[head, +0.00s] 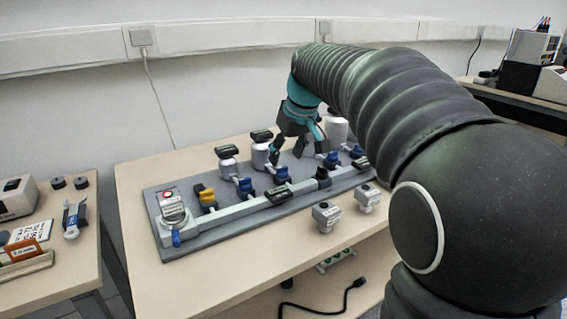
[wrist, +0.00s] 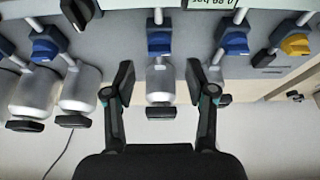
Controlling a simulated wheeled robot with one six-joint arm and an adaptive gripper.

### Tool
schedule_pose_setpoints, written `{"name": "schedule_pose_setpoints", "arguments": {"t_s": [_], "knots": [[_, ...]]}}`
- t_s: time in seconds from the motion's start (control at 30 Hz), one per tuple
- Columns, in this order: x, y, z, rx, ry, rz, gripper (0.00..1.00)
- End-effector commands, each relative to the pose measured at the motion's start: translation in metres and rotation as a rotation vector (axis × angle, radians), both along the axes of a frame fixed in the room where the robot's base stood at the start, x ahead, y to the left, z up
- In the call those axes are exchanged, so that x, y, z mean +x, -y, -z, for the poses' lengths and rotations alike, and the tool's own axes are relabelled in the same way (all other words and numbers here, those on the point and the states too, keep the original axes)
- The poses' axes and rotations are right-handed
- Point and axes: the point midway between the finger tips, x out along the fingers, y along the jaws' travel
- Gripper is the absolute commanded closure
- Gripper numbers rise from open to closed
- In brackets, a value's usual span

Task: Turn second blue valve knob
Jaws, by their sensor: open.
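Several blue valve knobs sit in a row on a grey panel (head: 185,247), beside one yellow knob (head: 208,197), which also shows in the wrist view (wrist: 296,44). Counting from the yellow one, the first blue knob (head: 244,185) is at right in the wrist view (wrist: 234,42). The second blue knob (head: 281,174) is at top centre in the wrist view (wrist: 160,42). My gripper (head: 298,152) is open and empty above the panel. In the wrist view its fingers (wrist: 160,76) point towards the second blue knob, apart from it.
Silver cylinders with black caps (head: 228,161) stand behind the knobs; one (wrist: 160,78) shows between my fingers in the wrist view. A black knob (head: 322,174) stands on the front rail. Two small grey blocks (head: 326,215) sit on the table's front.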

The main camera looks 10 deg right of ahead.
Motion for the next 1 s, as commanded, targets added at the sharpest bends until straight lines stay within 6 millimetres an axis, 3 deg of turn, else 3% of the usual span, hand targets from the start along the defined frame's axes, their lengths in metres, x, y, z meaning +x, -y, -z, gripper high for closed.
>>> {"name": "schedule_pose_setpoints", "arguments": {"t_s": [0.2,0.4,0.87,1.0], "knots": [[-0.015,0.005,-0.040,0.000,0.002,0.000,0.44],[-0.024,0.008,-0.062,0.000,0.000,0.000,0.44],[-0.028,0.009,-0.068,0.001,-0.001,0.000,0.44],[-0.041,0.007,-0.065,-0.001,0.002,0.017,0.44]]}}
